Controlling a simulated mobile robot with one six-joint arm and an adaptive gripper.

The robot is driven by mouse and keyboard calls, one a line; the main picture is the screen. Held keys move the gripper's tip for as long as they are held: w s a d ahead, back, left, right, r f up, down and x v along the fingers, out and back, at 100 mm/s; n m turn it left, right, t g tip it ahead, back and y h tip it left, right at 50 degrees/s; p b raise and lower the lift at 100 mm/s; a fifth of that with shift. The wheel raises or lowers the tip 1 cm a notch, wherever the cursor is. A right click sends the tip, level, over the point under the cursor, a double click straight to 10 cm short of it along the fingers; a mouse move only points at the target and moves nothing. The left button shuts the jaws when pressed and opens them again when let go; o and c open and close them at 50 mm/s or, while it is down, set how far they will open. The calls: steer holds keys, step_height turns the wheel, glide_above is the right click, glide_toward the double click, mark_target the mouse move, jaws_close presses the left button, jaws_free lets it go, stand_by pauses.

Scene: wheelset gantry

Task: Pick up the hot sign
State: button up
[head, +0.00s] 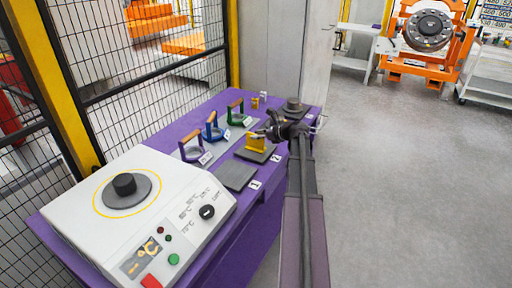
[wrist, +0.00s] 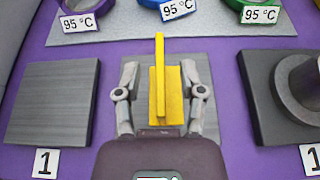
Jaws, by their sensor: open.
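The hot sign appears to be the yellow upright piece (head: 256,142) on a grey plate on the purple table; any lettering on it cannot be read. In the wrist view the yellow piece (wrist: 160,90) stands in the middle, a thin upright plate seen nearly edge-on with a wider yellow part. My gripper (wrist: 160,75) is open, with one finger on each side of the yellow piece and visible gaps between. In the head view my gripper (head: 268,133) is at the yellow piece, partly hiding its surroundings.
Purple, blue (head: 214,128) and green (head: 238,113) handled rings with 95 °C tags stand behind. A bare grey plate (wrist: 52,103) lies left, and a plate with a dark round part (wrist: 300,85) right. A white heater box (head: 140,215) fills the near table end.

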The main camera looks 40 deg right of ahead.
steer(key=shift+x, duration=0.75)
steer(key=shift+c, duration=0.2)
jaws_close()
